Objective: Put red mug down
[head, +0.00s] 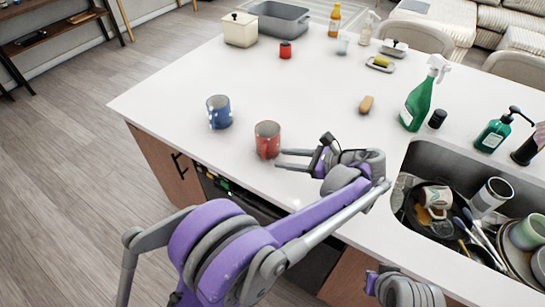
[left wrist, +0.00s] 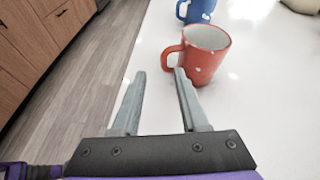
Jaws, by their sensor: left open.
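The red mug (head: 267,140) stands upright on the white counter (head: 310,95), near its front edge. In the left wrist view the red mug (left wrist: 206,54) is just ahead of the fingertips, with its handle toward the left, close to the right finger. My left gripper (head: 280,159) is open and empty beside the mug; its two fingers (left wrist: 158,78) show apart in the wrist view. I cannot tell whether a finger touches the handle. My right gripper's fingers are not seen; only part of my right arm shows at the bottom of the head view.
A blue mug (head: 219,112) stands left of the red mug. The sink (head: 450,160) at the right holds mugs, dishes and pans. A green spray bottle (head: 418,102), a black cap-like item (head: 437,119) and a brown sponge-like item (head: 366,105) stand behind. The counter's middle is clear.

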